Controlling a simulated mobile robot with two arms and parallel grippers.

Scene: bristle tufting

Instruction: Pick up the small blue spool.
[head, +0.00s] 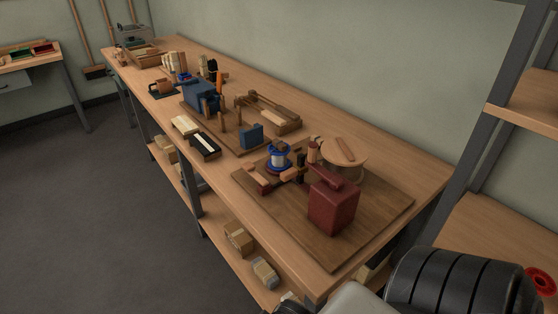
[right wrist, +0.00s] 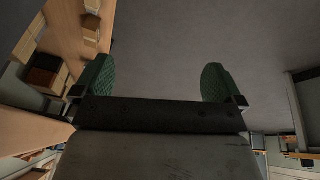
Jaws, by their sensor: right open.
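The small blue spool (head: 279,157), with a pale band around its middle, stands upright on the brown board at the near end of the long workbench. A wooden fixture with reddish and dark parts is close beside it. My right gripper (right wrist: 157,76) is open and empty, its two green pads wide apart. It is away from the spool, with grey floor beyond the pads in the right wrist view. The spool does not show in that view. My left gripper is not in view.
A dark red block-shaped object (head: 332,205) stands right of the spool, and a round wooden-topped container (head: 341,153) behind it. The front of the brown board (head: 300,232) is clear. A shelf rack (head: 500,112) rises at the right. A blue machine (head: 202,97) stands farther along the bench.

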